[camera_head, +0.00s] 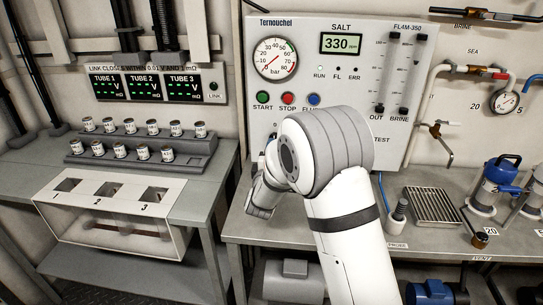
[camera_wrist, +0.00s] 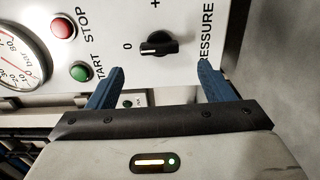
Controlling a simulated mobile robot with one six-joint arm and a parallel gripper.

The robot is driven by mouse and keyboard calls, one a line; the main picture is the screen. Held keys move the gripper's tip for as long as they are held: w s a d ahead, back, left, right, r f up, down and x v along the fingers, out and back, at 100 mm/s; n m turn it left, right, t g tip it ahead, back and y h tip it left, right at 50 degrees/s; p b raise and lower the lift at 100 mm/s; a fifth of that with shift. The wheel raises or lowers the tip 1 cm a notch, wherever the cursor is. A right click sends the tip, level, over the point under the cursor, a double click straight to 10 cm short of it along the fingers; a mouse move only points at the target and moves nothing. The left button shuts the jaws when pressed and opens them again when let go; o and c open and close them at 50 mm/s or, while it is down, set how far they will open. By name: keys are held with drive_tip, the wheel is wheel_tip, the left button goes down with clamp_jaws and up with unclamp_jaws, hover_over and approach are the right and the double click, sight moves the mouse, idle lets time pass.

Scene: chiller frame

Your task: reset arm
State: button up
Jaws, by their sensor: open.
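My gripper shows in the wrist view (camera_wrist: 160,85) with its two blue fingers spread wide and nothing between them. It faces the white control panel (camera_wrist: 225,25). A black rotary knob (camera_wrist: 158,44), marked 0 and +, with the word PRESSURE beside it, sits on the panel beyond the fingers, apart from them as far as I can tell. In the head view my white and grey arm reaches up over the right bench and bends left at the panel (camera_head: 345,65). The arm hides the knob and most of the gripper there.
A stepped rack (camera_head: 140,150) with several small cans and a clear box (camera_head: 110,205) with three numbered openings stand on the left bench. A metal grate (camera_head: 432,205) and a blue-topped container (camera_head: 497,182) stand right of my arm. Pipes and a gauge (camera_head: 505,101) line the right wall.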

drive_tip(key=s+d+r+m+g+y+p, duration=0.1)
drive_tip(key=s+d+r+m+g+y, duration=0.2)
drive_tip(key=s+d+r+m+g, duration=0.5)
drive_tip(key=s+d+f+m+g+h+p, duration=0.1)
drive_tip(key=s+d+m+g, duration=0.2)
drive_tip(key=s, duration=1.2)
drive_tip(key=s+d+f+m+g+h, duration=0.1)
drive_tip(key=s+d+m+g, duration=0.3)
drive_tip(key=s+d, duration=0.7)
drive_tip(key=s+m, duration=0.2)
drive_tip(key=s, duration=0.3)
drive_tip(key=shift+s+f+m+p, duration=0.2)
drive_tip(key=shift+s+m+p, duration=0.05)
drive_tip(key=shift+m+p, duration=0.15)
drive_tip(key=shift+c, duration=0.5)
